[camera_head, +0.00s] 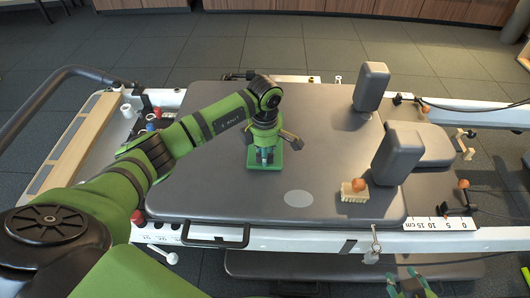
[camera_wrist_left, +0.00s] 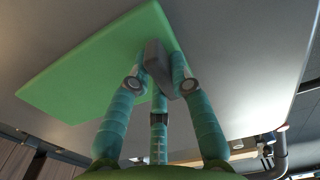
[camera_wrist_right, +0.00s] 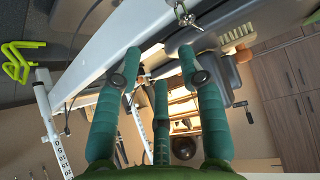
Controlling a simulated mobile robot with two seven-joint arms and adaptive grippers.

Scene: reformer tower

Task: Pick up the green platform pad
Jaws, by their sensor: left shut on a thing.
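The green platform pad (camera_head: 292,160) is a flat rectangle beneath my left gripper (camera_head: 264,154), over the middle of the grey carriage (camera_head: 215,165). In the left wrist view the pad (camera_wrist_left: 95,65) fills the upper left. A dark grey block (camera_wrist_left: 157,68) on it sits between the fingertips of my left gripper (camera_wrist_left: 160,75), which is shut on it. I cannot tell whether the pad touches the carriage or is just above it. My right gripper (camera_head: 411,284) shows at the bottom edge of the head view. In the right wrist view its fingers (camera_wrist_right: 160,65) are spread and empty.
Two grey shoulder rests (camera_head: 371,87) (camera_head: 397,156) stand upright on the right side. A wooden footbar platform (camera_head: 75,150) lies at the left. A white scale strip (camera_head: 440,224) marks the front rail.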

